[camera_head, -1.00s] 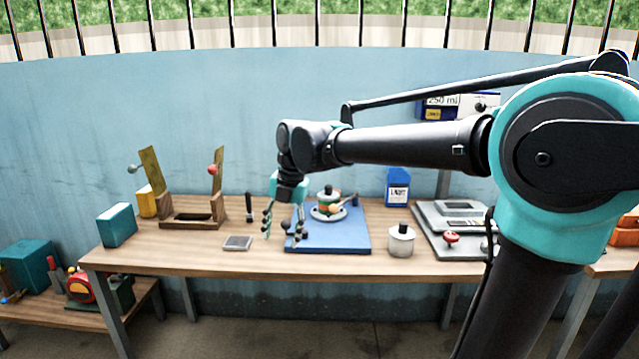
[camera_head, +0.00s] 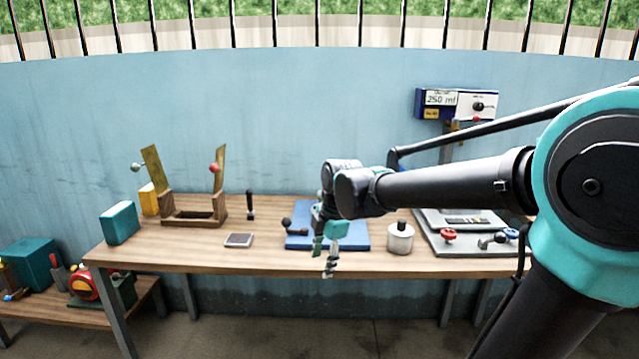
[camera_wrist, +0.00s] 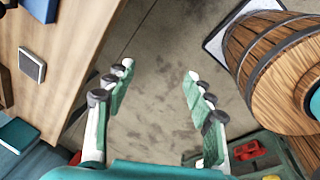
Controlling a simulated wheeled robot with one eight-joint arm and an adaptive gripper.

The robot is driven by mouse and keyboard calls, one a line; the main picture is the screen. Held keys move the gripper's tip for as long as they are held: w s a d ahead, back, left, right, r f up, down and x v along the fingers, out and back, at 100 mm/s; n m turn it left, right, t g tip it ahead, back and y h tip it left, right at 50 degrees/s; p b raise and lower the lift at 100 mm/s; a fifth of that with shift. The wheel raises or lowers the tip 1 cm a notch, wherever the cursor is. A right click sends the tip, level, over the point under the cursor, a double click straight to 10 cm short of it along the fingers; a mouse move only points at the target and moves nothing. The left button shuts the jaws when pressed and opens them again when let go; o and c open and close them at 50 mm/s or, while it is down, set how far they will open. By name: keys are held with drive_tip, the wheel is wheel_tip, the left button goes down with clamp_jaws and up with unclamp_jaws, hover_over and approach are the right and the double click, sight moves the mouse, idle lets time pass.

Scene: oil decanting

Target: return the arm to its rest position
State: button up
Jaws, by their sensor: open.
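My gripper (camera_head: 328,262) hangs in front of the blue mat (camera_head: 298,238) near the table's front edge in the head view. In the wrist view my gripper (camera_wrist: 155,82) is open, its two fingers apart with only bare floor between them. My arm crosses the right half of the head view and hides part of the mat and what stands on it.
The wooden table (camera_head: 190,256) holds a white container (camera_head: 399,238), a small grey pad (camera_head: 239,240), a teal box (camera_head: 118,222) and a wooden stand (camera_head: 195,219). A 250 ml display (camera_head: 440,99) is on the wall. A barrel (camera_wrist: 262,50) stands at right in the wrist view.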

drive_tip(key=s+d+f+m+t+h, duration=0.1)
drive_tip(key=s+d+f+m, duration=0.4)
drive_tip(key=d+f+m, duration=0.2)
drive_tip(key=s+d+f+m+t, duration=0.1)
drive_tip(key=s+d+f+m, duration=0.5)
drive_tip(key=d+m, duration=0.5)
wheel_tip(320, 180, down, 2)
drive_tip(key=m, duration=0.5)
drive_tip(key=shift+s+d+f+h, duration=0.15)
drive_tip(key=shift+s+f+h, duration=0.15)
drive_tip(key=shift+h, duration=0.1)
drive_tip(key=shift+r, duration=0.1)
drive_tip(key=shift+c, duration=0.2)
